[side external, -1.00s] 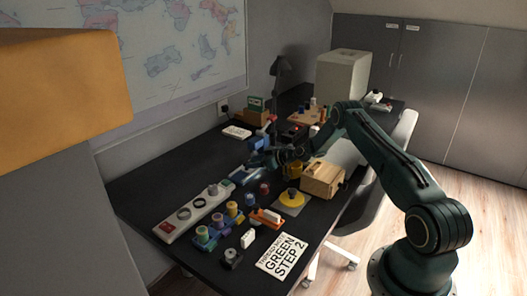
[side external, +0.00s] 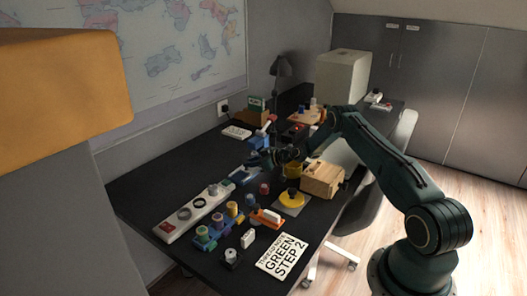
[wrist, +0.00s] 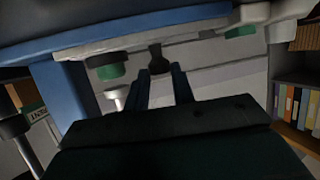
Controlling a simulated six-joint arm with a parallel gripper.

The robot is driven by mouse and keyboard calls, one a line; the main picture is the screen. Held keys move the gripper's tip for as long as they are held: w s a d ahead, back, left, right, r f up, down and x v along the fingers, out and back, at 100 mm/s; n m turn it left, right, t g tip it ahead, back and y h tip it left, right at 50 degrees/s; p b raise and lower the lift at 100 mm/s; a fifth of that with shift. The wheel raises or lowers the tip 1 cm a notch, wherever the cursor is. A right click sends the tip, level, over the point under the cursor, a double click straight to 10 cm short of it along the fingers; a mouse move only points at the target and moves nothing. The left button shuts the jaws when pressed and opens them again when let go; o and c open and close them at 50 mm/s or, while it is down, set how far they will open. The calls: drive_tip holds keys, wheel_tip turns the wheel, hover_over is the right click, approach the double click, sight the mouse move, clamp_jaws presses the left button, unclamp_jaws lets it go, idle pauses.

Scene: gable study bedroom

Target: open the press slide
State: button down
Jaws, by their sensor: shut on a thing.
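The press is a blue frame, small and partly covered by my arm in the side view (side external: 259,139). In the wrist view its blue upright (wrist: 62,95) and a pale crosspiece with green round parts (wrist: 110,71) are close in front of me. My gripper (wrist: 160,80) points at a dark round knob (wrist: 157,60) below the pale crosspiece. Its two dark fingers are shut on this knob. In the side view my gripper (side external: 256,160) is low over the desk at the press. Whether the slide has moved cannot be told.
A wooden box (side external: 322,179) and a yellow round piece (side external: 291,198) lie to the right. A white panel with rings (side external: 195,210), coloured spools on a blue rack (side external: 215,229) and a printed card (side external: 281,256) are nearer the front. A lamp (side external: 281,68) stands behind.

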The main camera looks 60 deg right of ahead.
drive_tip(key=shift+a, duration=2.05)
drive_tip(key=c, duration=1.2)
unclamp_jaws()
drive_tip(key=shift+o, duration=0.2)
drive_tip(key=shift+s+d+r, duration=0.1)
drive_tip(key=shift+s, duration=0.05)
drive_tip(key=v, duration=1.3)
drive_tip(key=shift+s, duration=0.25)
